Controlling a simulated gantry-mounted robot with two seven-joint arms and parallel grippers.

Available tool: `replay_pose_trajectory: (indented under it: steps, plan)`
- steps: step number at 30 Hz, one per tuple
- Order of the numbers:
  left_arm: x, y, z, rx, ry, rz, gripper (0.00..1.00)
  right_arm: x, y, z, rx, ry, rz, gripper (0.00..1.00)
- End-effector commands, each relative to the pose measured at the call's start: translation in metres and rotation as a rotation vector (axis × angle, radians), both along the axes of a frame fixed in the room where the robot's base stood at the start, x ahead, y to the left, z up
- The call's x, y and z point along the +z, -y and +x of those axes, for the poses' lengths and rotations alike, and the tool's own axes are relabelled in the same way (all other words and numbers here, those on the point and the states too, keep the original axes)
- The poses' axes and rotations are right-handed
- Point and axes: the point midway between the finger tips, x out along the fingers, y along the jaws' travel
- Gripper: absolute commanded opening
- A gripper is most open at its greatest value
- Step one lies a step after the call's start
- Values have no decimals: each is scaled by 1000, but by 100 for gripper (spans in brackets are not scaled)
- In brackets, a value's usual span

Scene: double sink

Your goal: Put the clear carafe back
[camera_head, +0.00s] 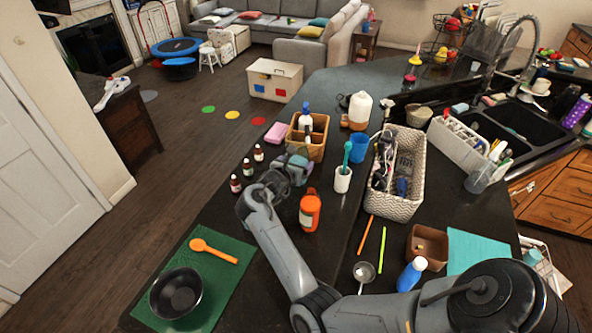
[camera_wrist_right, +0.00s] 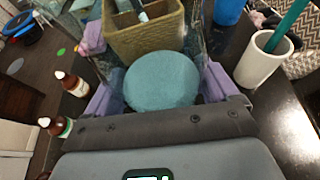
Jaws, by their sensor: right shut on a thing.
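My right gripper (camera_head: 290,168) is over the dark counter, its arm reaching in from the bottom right. It is shut on the clear carafe (camera_head: 300,164), which is small and partly hidden in the head view. In the right wrist view, the carafe's round teal top (camera_wrist_right: 160,82) sits between the two purple fingers, with see-through sides showing just beyond it. The carafe's base is hidden, so I cannot tell whether it touches the counter. My left gripper is not in view.
A tan caddy (camera_head: 318,140) stands just behind the carafe. Several small brown bottles (camera_head: 247,168) are left of it. A white cup (camera_head: 342,182) with a teal brush, a blue cup (camera_head: 358,148) and an orange bottle (camera_head: 310,212) stand nearby. A woven basket (camera_head: 400,205) is farther right.

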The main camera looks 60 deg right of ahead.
Motion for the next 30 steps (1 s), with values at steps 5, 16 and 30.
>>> replay_pose_trajectory:
  steps: [5, 16, 30]
  plan:
    - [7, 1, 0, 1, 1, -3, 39, -19, 1, 0, 0, -3, -3, 29]
    - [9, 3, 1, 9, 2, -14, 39, -29, 1, 0, 0, 3, -4, 29]
    - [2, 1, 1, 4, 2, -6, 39, -34, 0, 0, 0, -1, 0, 100]
